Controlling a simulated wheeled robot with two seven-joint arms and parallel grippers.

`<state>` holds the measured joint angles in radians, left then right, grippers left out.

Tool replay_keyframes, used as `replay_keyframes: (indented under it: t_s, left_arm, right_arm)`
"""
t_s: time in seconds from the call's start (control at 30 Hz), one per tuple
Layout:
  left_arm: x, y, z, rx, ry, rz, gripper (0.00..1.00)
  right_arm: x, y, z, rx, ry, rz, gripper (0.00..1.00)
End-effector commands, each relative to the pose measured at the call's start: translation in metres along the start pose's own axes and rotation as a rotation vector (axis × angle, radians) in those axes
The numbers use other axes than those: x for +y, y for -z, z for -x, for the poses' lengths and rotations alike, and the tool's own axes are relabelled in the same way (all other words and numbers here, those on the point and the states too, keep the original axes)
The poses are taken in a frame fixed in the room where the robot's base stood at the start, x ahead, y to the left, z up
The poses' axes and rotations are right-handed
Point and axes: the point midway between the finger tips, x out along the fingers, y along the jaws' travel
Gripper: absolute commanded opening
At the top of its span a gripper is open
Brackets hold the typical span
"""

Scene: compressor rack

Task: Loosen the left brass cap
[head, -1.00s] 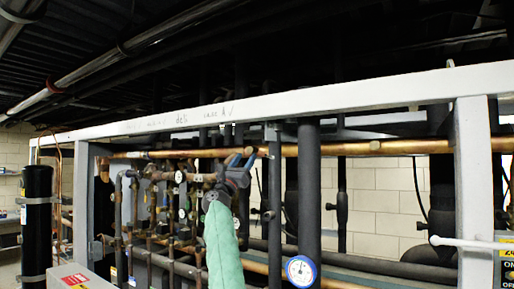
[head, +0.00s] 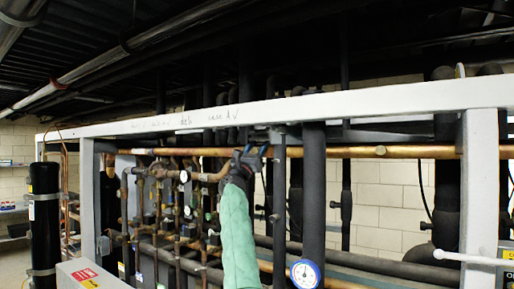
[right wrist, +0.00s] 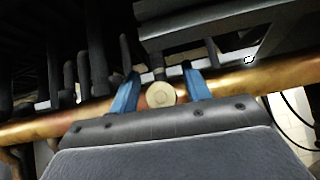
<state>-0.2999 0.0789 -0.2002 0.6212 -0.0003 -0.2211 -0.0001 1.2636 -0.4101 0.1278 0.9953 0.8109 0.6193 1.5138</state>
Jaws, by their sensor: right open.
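A round, pale brass cap (right wrist: 161,94) sits on the long copper pipe (right wrist: 60,122) in the right wrist view. My right gripper (right wrist: 161,76) is open, with one blue finger on each side of the cap. Small gaps seem to show between the fingers and the cap, though contact is hard to judge. In the head view my right gripper (head: 252,154), on its green-sleeved arm, is up at the copper pipe just under the white beam and hides the cap. Another brass cap (head: 380,150) sits farther right on that pipe. My left gripper is not in view.
The white frame beam (head: 300,108) runs just above my right gripper. A thick black vertical pipe (head: 313,200) stands close to its right, with a round gauge (head: 304,273) low down. Copper valves and pipes (head: 165,200) crowd the left side.

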Motion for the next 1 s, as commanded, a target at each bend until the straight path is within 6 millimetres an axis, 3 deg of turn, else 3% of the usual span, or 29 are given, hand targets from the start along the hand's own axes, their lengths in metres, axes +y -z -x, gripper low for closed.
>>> replay_keyframes:
  t_s: [0.03,0.23,0.6,0.97,1.0]
  left_arm:
    - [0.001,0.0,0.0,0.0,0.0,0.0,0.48]
    - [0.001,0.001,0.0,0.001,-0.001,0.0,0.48]
    - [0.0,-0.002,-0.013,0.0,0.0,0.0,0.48]
    - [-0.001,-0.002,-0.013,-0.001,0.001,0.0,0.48]
    - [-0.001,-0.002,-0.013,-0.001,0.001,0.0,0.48]
  right_arm:
    - [0.0,0.0,0.0,0.0,0.0,0.0,0.42]
    - [0.0,0.0,0.0,0.0,0.0,0.0,0.03]
    - [0.001,0.001,0.001,0.001,-0.071,0.072,0.03]
    - [0.002,0.0,0.0,0.0,-0.088,0.088,0.03]
    - [0.002,0.0,0.0,0.0,-0.088,0.088,0.32]
